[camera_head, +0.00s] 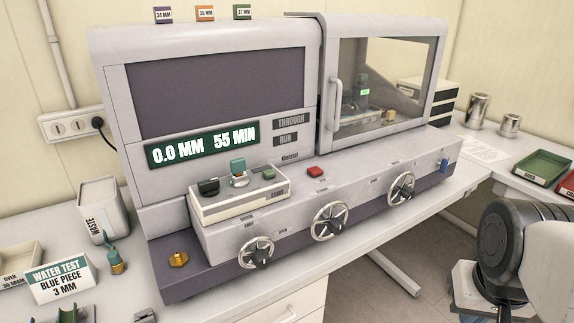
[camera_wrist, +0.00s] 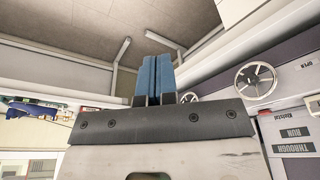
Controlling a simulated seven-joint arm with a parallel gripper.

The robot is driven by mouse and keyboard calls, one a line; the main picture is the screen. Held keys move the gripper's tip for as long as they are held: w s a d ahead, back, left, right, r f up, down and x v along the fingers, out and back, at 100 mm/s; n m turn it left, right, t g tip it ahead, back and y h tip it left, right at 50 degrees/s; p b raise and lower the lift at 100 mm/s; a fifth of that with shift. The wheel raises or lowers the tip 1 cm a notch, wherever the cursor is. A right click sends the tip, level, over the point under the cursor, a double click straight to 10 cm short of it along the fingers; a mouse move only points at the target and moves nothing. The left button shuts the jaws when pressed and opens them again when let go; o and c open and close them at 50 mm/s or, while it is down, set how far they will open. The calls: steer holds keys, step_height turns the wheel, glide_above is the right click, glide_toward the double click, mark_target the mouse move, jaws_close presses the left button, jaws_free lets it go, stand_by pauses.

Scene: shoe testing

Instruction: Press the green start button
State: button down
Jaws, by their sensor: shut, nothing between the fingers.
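The green start button (camera_head: 268,174) sits on top of the cream control box (camera_head: 240,207), just above the word START on its front. The box also carries a black knob and a teal piece on a round metal seat. In the wrist view my gripper (camera_wrist: 154,78) shows two blue fingers side by side, shut with nothing between them. The fingers are over open space near the bench and machine front, apart from the button. The button does not show in the wrist view. In the head view only my arm shows at the lower right; the fingers are out of view.
A red button (camera_head: 317,171) is right of the green one on the machine ledge. Handwheels (camera_head: 330,220) stick out from the machine front. The glass door (camera_head: 378,85) is closed. A waste bin (camera_head: 103,209) and a water test sign (camera_head: 61,279) stand at the left.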

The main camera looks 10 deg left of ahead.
steer(key=shift+w+r, duration=0.1)
steer(key=w+a+r+n+t+h, duration=0.1)
steer(key=w+a+r, duration=0.2)
steer(key=w, duration=0.2)
steer(key=w+a+r+n, duration=0.1)
steer(key=w+a+r, duration=0.2)
steer(key=w, duration=0.2)
step_height(320, 180, up, 10)
steer(key=n+t, duration=0.6)
steer(key=n, duration=0.1)
glide_above(266, 171)
steer(key=shift+f+y, duration=0.15)
steer(key=shift+y, duration=0.25)
steer(key=shift+f, duration=0.2)
steer(key=shift+f, duration=4.2)
